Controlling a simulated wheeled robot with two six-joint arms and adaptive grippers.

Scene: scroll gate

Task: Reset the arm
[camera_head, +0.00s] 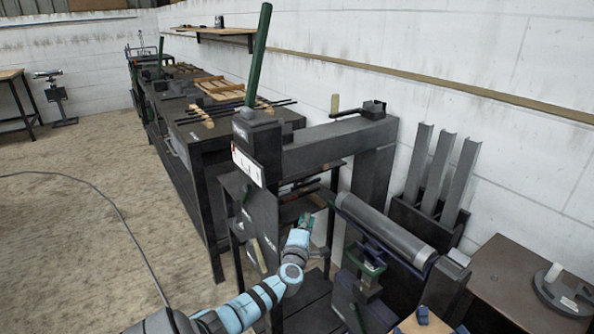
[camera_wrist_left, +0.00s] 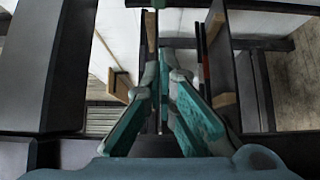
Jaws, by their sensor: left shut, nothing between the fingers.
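My blue left arm reaches up from the bottom of the head view. Its left gripper (camera_head: 306,222) is in front of the dark machine frame (camera_head: 372,175), between it and the roller. In the left wrist view the teal fingers of the left gripper (camera_wrist_left: 164,62) converge at their tips, shut with nothing between them. A long green lever (camera_head: 259,55) stands upright, slightly tilted, on the dark post with a white label plate (camera_head: 247,165). The gripper is well below the lever and apart from it.
A grey roller (camera_head: 385,225) lies to the right of the gripper, with upright metal channels (camera_head: 440,175) behind it. Dark workbenches (camera_head: 200,135) run along the wall. A brown table (camera_head: 510,285) stands at right. The floor at left is open, crossed by a cable (camera_head: 120,215).

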